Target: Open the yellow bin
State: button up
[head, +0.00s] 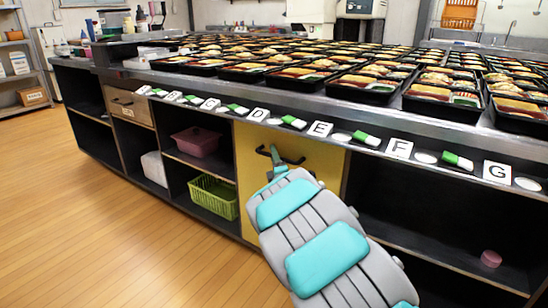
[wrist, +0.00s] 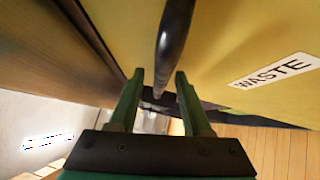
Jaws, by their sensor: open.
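The yellow bin (head: 320,168) is a yellow front panel set in the counter, under the letters D and E. It looks shut in the head view. Its black bar handle (head: 290,158) runs near its top edge. In the wrist view the yellow panel (wrist: 235,40) carries a "WASTE" label, and the black handle (wrist: 172,45) comes down toward the gap between my fingers. My gripper (wrist: 157,85) is open, its two green fingers on either side of the handle's line. I cannot tell whether they touch it. In the head view my arm hides part of the panel.
The counter (head: 225,95) holds many filled bento trays (head: 365,85), with letter cards and green-and-white blocks along its front edge. Left of the bin are shelves with a green basket (head: 214,196) and a pink bin (head: 197,141). Wooden floor (head: 90,220) is clear at left.

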grip_shut()
dwell(0.5)
jog(key=shift+f, duration=0.1)
dwell(0.9)
